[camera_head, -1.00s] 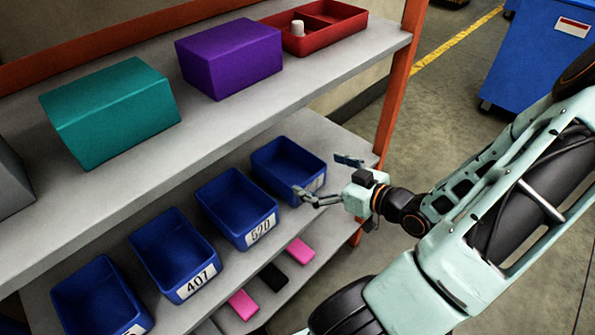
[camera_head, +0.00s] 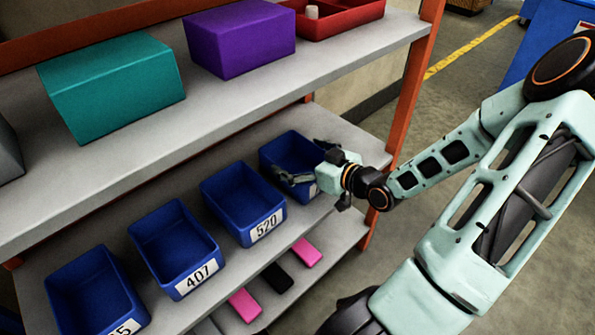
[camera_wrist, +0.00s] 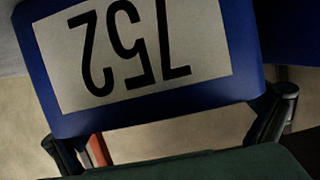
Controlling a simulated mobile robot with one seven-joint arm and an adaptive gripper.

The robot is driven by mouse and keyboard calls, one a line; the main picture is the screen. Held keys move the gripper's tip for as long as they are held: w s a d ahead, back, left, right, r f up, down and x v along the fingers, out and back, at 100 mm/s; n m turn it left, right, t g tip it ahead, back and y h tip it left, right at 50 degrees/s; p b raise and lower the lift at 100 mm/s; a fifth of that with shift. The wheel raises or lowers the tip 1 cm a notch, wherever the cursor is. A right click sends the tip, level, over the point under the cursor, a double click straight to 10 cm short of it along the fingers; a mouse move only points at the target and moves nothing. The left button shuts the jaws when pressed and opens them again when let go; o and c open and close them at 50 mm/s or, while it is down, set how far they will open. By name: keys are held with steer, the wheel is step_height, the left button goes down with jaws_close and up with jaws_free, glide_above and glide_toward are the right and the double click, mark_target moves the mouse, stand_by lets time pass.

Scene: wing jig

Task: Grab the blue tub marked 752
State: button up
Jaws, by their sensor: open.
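The blue tub marked 752 (camera_head: 283,150) is the rightmost of the row of blue tubs on the middle shelf. Its front label is mostly hidden behind my gripper in the head view. In the wrist view the tub's front (camera_wrist: 245,60) fills the upper middle, with the label 752 upside down. My gripper (camera_head: 303,161) is at the tub's front. Its fingers are open and spread wide, one toward each side of the tub in the wrist view (camera_wrist: 168,122). I cannot tell whether they touch it.
Blue tubs marked 520 (camera_head: 240,203) and 407 (camera_head: 172,247) stand to the left. An orange post (camera_head: 410,85) stands close on the right. Pink and black items lie on the shelf below.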

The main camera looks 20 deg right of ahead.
steer(key=shift+c, duration=0.4)
steer(key=c, duration=1)
steer(key=shift+o, duration=0.2)
steer(key=shift+r, duration=0.15)
